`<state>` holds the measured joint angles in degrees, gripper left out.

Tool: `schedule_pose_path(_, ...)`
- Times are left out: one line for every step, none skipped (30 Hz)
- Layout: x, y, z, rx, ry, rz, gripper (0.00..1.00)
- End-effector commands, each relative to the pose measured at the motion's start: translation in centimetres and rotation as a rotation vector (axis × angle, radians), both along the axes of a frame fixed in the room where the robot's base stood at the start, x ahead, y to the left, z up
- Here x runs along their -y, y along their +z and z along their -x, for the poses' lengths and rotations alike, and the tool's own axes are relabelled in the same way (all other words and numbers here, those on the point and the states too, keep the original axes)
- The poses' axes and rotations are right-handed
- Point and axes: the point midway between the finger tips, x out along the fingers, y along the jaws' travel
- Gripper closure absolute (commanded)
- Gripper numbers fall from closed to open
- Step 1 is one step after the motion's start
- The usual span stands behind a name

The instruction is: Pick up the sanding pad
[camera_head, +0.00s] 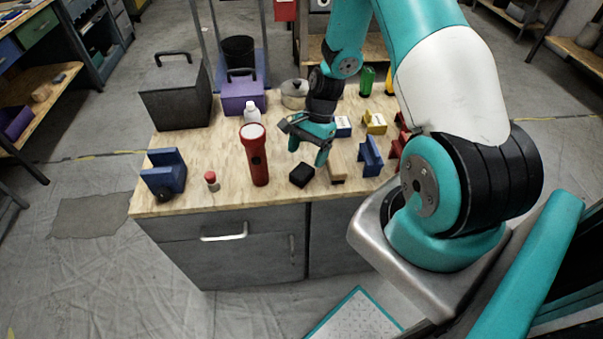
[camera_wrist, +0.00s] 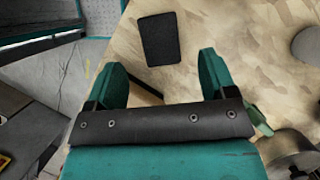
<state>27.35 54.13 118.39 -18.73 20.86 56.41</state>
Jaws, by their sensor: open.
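The sanding pad, which I take to be the small black block (camera_head: 302,174), lies flat on the wooden bench top near its front edge. It also shows as a dark rectangle in the wrist view (camera_wrist: 159,39), beyond my fingertips. My gripper (camera_head: 308,153) is open, pointing down above the bench, just behind the pad in the head view. Its two teal fingers are apart in the wrist view (camera_wrist: 160,65), with nothing held between them. The pad is fully visible and not touched.
A tan block with a dark underside (camera_head: 337,172) lies right of the pad; a red flashlight (camera_head: 257,160) stands left. A blue vise-like piece (camera_head: 370,157) is further right. A saucepan (camera_head: 294,94) and purple box (camera_head: 242,97) stand behind. The front edge is close.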

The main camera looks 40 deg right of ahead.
Motion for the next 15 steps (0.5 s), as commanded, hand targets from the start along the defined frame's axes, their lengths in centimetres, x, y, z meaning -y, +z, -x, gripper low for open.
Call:
schedule_pose_path(-0.2,-0.4,0.1,-0.002,0.001,-0.001,0.22)
schedule_pose_path(-0.3,-0.6,0.1,-0.001,0.001,-0.001,0.22)
schedule_pose_path(-0.4,-0.8,0.1,-0.001,0.001,0.000,0.22)
schedule_pose_path(-0.4,-0.9,0.1,0.000,0.001,0.000,0.22)
schedule_pose_path(-0.5,-1.1,0.1,-0.001,0.001,0.000,0.22)
schedule_pose_path(-0.6,-1.4,0.1,-0.002,0.002,-0.001,0.22)
schedule_pose_path(-0.7,-1.7,0.2,-0.002,0.002,-0.001,0.22)
schedule_pose_path(-0.9,-2.1,0.2,-0.003,0.002,-0.002,0.22)
schedule_pose_path(-1.1,-2.7,0.3,-0.003,0.002,-0.002,0.22)
schedule_pose_path(-1.3,-3.1,0.3,-0.004,0.002,-0.002,0.22)
schedule_pose_path(-1.4,-3.6,0.4,-0.003,0.002,-0.002,0.22)
schedule_pose_path(-1.6,-4.2,0.4,-0.003,0.002,-0.002,0.22)
schedule_pose_path(-1.8,-4.6,0.4,-0.003,0.002,-0.002,0.22)
schedule_pose_path(-1.9,-4.9,0.4,-0.002,0.002,-0.001,0.22)
schedule_pose_path(-2.0,-5.3,0.4,0.000,0.002,-0.001,0.22)
